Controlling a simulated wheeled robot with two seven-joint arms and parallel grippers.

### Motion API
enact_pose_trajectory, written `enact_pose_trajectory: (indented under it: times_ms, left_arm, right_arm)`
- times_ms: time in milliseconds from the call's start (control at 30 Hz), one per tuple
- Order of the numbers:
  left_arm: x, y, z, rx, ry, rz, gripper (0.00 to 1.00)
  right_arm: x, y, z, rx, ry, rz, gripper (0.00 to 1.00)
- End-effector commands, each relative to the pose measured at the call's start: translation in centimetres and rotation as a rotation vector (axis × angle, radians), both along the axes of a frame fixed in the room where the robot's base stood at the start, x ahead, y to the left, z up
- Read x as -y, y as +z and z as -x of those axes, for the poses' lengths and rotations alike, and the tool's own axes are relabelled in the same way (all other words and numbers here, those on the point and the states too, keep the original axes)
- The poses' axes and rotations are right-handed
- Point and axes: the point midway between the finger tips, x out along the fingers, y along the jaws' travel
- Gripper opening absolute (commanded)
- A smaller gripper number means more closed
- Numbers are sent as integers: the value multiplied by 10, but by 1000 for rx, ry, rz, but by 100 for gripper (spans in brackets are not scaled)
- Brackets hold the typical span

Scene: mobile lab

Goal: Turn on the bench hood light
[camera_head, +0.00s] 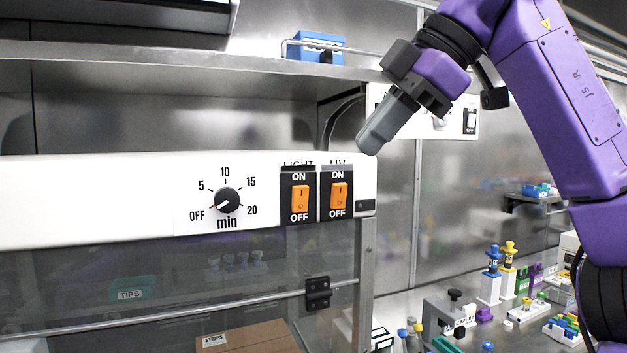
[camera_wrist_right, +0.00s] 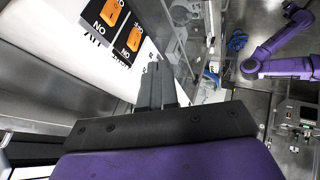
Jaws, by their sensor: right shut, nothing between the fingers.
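The bench hood's white panel (camera_head: 110,198) runs across the left of the head view. It carries an orange LIGHT switch (camera_head: 300,197), an orange UV switch (camera_head: 339,196) and a black timer knob (camera_head: 227,200). Both switches have ON above and OFF below. My right gripper (camera_head: 368,142) is shut and empty, up and to the right of the UV switch and apart from the panel. In the right wrist view, the shut fingers (camera_wrist_right: 157,82) lie beside the panel, with two orange switches (camera_wrist_right: 113,14) at upper left. My left gripper is not in the head view.
A steel shelf (camera_head: 180,68) overhangs the panel, with a blue rack (camera_head: 315,47) on it. A wall switch box (camera_head: 469,121) is behind my right gripper. Racks and bottles (camera_head: 490,275) crowd the bench at lower right. Glass with a hinge (camera_head: 317,292) lies below the panel.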

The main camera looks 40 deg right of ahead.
Motion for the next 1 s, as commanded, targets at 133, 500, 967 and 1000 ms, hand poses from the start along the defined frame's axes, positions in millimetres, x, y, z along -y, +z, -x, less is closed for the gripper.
enact_pose_trajectory:
  times_ms: [133, 500, 967, 1000]
  left_arm:
    - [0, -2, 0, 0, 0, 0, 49]
    - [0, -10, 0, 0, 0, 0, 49]
    - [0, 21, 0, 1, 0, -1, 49]
    - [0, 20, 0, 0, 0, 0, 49]
  right_arm:
    - [-2, -4, -3, -3, 2, 2, 0]
    - [-19, -58, -43, -6, -1, 3, 0]
    - [-18, -68, -95, -2, -3, 1, 0]
    - [-18, -68, -96, -1, -3, 1, 0]
